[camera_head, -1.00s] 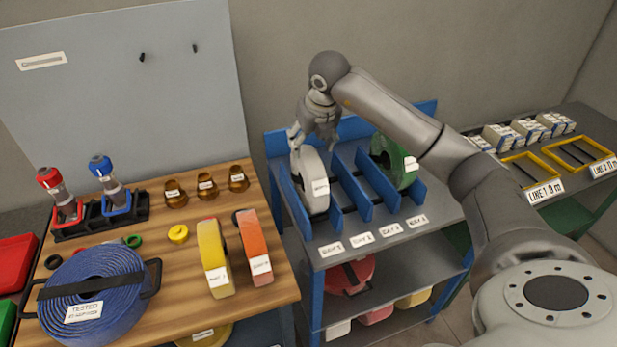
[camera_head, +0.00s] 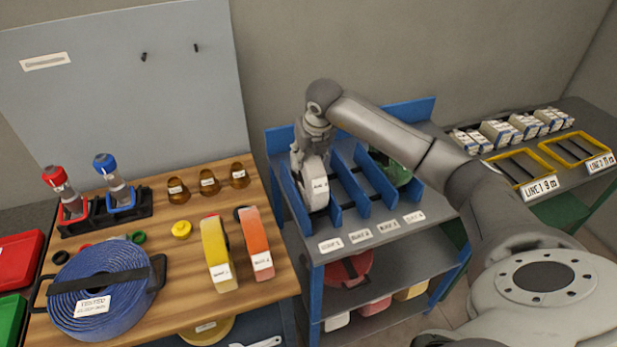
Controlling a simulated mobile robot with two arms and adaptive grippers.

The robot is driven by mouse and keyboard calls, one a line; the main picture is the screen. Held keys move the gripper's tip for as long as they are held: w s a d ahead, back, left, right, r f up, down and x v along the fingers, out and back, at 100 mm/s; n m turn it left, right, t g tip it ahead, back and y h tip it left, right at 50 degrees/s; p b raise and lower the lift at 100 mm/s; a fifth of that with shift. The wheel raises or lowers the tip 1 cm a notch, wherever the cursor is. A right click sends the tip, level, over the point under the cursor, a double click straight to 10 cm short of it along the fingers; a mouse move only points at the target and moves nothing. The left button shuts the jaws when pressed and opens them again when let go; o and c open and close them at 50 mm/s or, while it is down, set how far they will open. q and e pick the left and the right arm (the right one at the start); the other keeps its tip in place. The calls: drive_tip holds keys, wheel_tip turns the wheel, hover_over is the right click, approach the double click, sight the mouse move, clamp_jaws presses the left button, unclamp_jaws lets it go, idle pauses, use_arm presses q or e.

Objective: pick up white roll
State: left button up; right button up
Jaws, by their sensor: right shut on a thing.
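The white roll (camera_head: 317,191) stands upright in the leftmost slot of the blue rack, with a small label on its front. My right gripper (camera_head: 312,158) reaches down from above and is shut on the upper part of the white roll, its fingers partly hidden behind and against the roll. The roll still sits between the blue dividers (camera_head: 345,184). My left gripper is not in this view.
A green roll (camera_head: 398,172) stands in a right-hand slot, partly hidden by my arm. The wooden table (camera_head: 190,258) at left holds yellow and orange rolls (camera_head: 256,245), a blue coiled hose (camera_head: 100,285) and brass fittings (camera_head: 207,182). Yellow trays (camera_head: 522,167) lie at right.

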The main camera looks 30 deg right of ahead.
clamp_jaws()
drive_tip(key=shift+w+r, duration=0.1)
drive_tip(key=shift+w, duration=0.05)
drive_tip(key=shift+r, duration=0.1)
